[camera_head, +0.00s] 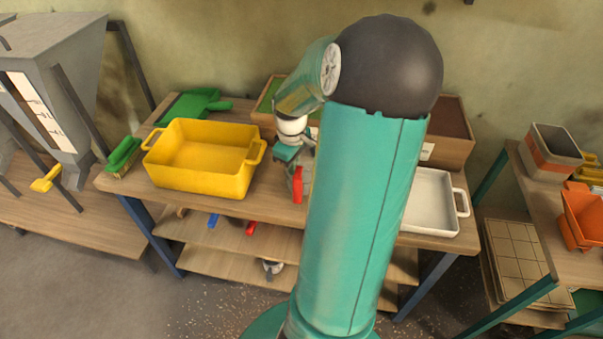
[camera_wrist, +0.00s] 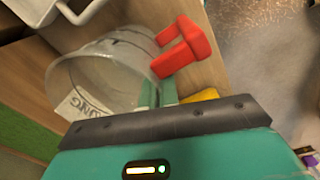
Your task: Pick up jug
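The jug is a clear, see-through vessel (camera_wrist: 95,80) with a printed label and a red handle (camera_wrist: 183,45). In the head view the red handle (camera_head: 298,186) shows at the front of the table, and my arm hides part of the jug. My gripper (camera_wrist: 158,92) is right at the jug in the wrist view, its two green fingers close together beside the wall and just below the handle. Whether they touch or pinch the jug is unclear. In the head view my gripper (camera_head: 287,153) is just above the handle.
A yellow tub (camera_head: 203,185) stands left on the table (camera_head: 270,205). A white tray (camera_head: 433,228) stands right, and wooden boxes (camera_head: 450,150) stand behind. A green dustpan (camera_head: 192,104) and brush (camera_head: 124,153) lie at the left. A shelf below holds small items.

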